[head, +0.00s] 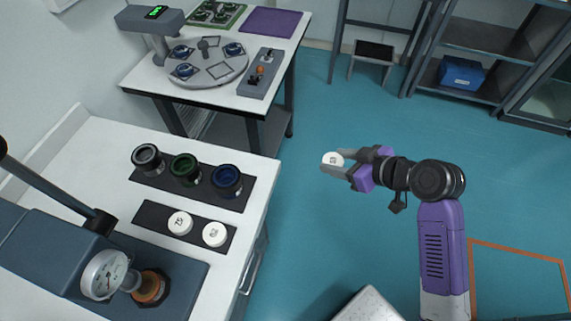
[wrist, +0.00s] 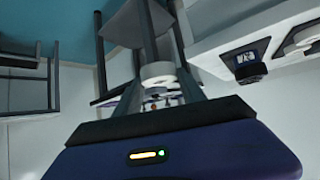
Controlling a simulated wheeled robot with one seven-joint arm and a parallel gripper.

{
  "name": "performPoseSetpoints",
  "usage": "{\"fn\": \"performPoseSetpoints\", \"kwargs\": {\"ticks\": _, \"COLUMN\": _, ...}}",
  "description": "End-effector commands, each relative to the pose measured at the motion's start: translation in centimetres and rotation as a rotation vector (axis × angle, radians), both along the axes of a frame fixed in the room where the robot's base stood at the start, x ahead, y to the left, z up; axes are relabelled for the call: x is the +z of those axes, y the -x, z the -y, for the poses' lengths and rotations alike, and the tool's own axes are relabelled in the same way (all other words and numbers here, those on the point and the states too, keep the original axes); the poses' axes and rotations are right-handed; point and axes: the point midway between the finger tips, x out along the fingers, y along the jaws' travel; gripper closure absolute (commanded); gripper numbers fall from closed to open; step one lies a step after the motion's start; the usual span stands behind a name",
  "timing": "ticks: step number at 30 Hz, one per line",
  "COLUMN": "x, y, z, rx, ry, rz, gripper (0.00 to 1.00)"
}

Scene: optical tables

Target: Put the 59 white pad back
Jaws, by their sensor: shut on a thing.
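My gripper (head: 334,164) is shut on a white round pad (head: 332,158), held out over the blue floor to the right of the near white bench. Its printed number is too small to read surely. In the wrist view the held pad (wrist: 158,73) sits between the two fingers. On the bench a dark strip holder (head: 151,214) bears two more white pads: one that seems to read 72 (head: 180,223) and another (head: 214,235) whose number is unclear. The left end of the holder is bare.
Behind the pads, a second dark strip (head: 238,202) bears black, green and blue ringed parts. A press with a dial gauge (head: 104,275) stands at the bench's front left. A farther table carries a round plate (head: 214,70) with blue parts. Floor lies open around my arm.

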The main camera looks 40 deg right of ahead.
Motion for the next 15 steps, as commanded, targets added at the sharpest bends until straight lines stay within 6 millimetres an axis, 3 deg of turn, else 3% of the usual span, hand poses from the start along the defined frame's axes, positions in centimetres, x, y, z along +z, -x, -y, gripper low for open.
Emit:
{"fn": "performPoseSetpoints", "kwargs": {"ticks": 1, "x": 0.8, "y": -2.9, "z": -1.9, "rx": 0.061, "ry": 0.003, "rz": 0.008, "gripper": 0.99}}
{"fn": "performPoseSetpoints", "kwargs": {"ticks": 6, "x": 3.0, "y": -10.0, "z": -8.8, "rx": 0.226, "ry": 0.003, "rz": 0.008, "gripper": 0.99}}
{"fn": "performPoseSetpoints", "kwargs": {"ticks": 12, "x": 6.4, "y": -16.0, "z": -18.4, "rx": 0.403, "ry": 0.004, "rz": 0.006, "gripper": 0.99}}
{"fn": "performPoseSetpoints", "kwargs": {"ticks": 15, "x": 8.4, "y": -18.1, "z": -23.5, "rx": 0.48, "ry": 0.003, "rz": 0.006, "gripper": 0.99}}
